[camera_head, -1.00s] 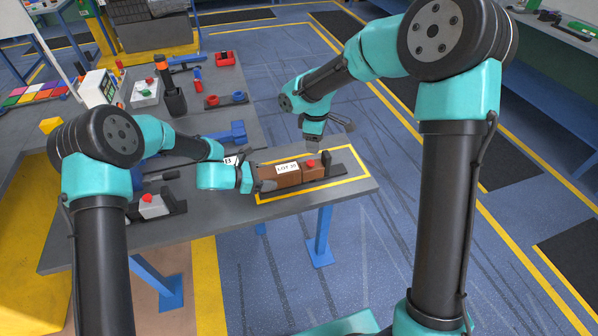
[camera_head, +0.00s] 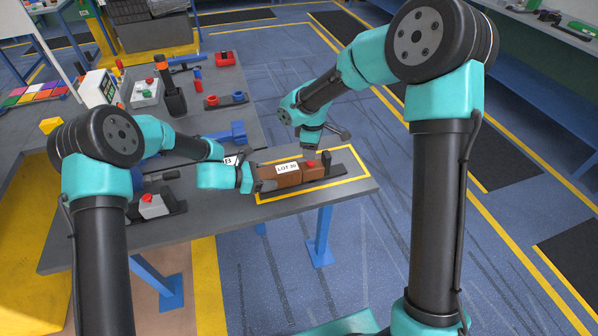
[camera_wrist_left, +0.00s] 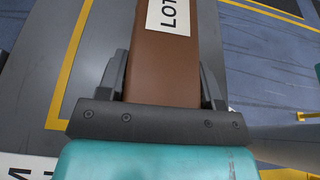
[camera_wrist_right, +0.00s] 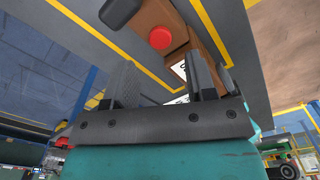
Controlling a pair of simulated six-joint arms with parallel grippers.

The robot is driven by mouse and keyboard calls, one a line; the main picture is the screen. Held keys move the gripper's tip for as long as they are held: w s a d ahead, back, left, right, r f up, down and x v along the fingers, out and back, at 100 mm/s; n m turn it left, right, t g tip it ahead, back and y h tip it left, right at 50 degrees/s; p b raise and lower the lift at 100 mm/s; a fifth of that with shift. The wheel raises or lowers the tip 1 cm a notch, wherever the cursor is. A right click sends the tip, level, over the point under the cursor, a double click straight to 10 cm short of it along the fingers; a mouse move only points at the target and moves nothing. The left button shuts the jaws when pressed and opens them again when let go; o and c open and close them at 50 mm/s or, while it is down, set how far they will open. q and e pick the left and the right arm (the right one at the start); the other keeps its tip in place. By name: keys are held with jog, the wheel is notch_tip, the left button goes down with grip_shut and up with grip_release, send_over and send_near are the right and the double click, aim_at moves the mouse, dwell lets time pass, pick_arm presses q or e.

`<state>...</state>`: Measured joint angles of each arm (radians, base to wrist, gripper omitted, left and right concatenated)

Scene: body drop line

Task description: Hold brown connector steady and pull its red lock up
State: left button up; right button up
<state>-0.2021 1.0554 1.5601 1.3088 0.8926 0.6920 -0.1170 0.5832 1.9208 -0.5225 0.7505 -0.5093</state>
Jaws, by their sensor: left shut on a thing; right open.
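The brown connector (camera_head: 283,178) lies inside the yellow outline on the bench, with a "LOT" label on its top. Its red lock (camera_head: 311,163) sits at the right end, and the lock also shows in the right wrist view (camera_wrist_right: 160,38). My left gripper (camera_head: 256,184) is shut on the connector's left end; in the left wrist view its fingers flank the brown body (camera_wrist_left: 165,75). My right gripper (camera_head: 310,152) is open, just above the red lock. In the right wrist view the lock appears beyond the open fingers (camera_wrist_right: 160,85), not between them.
A grey connector with a red top (camera_head: 152,204) sits on the bench at left. A blue piece (camera_head: 232,132) lies behind. The bench's right front edge (camera_head: 320,202) is close.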

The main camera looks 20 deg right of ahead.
jog(key=shift+f, duration=2.35)
jog(key=shift+c, duration=0.3)
jog(key=c, duration=0.7)
